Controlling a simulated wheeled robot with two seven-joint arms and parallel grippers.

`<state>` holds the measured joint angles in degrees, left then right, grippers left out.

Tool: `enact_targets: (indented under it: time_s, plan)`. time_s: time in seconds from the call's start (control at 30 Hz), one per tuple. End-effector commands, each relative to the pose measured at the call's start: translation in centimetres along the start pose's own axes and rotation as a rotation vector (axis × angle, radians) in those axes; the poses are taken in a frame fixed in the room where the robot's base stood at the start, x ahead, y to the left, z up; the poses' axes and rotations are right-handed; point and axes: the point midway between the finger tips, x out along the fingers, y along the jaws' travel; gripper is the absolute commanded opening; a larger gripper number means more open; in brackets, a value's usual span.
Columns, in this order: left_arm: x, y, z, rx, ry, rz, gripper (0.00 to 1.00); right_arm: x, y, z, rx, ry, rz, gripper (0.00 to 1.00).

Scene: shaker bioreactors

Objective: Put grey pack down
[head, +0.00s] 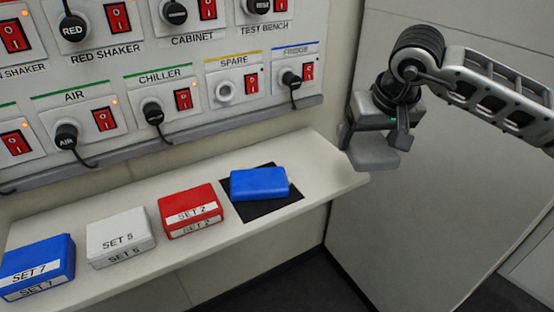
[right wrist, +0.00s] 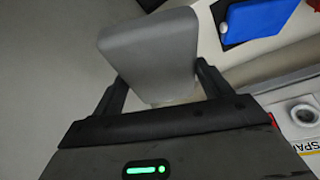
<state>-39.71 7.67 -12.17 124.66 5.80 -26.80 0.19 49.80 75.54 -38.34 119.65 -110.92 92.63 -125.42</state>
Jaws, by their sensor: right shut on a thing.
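The grey pack (right wrist: 150,62) is held between the two fingers of my right gripper (right wrist: 160,88), which is shut on it. In the head view the grey pack (head: 372,153) hangs under my right gripper (head: 376,132), just off the right end of the shelf (head: 338,178), in front of the grey wall. A black mat (head: 283,209) lies near the right end of the shelf, with a blue pack (head: 260,184) on it. The blue pack (right wrist: 243,20) also shows at the top right of the right wrist view. My left gripper is not in view.
A red SET 2 box (head: 188,208), a white SET 5 box (head: 119,236) and a blue SET 7 box (head: 37,268) stand along the shelf. A socket panel with plugs and red switches (head: 184,98) is above it. The shelf is bare right of the mat.

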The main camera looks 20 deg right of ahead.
Motion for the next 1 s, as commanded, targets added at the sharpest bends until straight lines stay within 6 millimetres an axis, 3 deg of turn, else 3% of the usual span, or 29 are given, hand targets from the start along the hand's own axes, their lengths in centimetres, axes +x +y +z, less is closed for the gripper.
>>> enact_targets:
  time_s: [0.4, 0.6, 0.9, 1.0]
  plan:
    - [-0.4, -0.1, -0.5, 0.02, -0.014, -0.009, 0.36, 7.0, -4.8, -5.8, 0.001, -0.003, -0.004, 0.46]
    - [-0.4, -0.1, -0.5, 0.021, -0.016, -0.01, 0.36, 11.3, -6.0, -6.7, 0.0, -0.001, -0.002, 0.46]
    - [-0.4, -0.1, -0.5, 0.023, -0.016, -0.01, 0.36, 13.7, -6.8, -7.3, 0.0, 0.001, -0.001, 0.46]
    - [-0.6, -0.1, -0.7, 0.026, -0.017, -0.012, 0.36, 15.1, -6.7, -6.6, -0.001, -0.004, 0.0, 0.46]
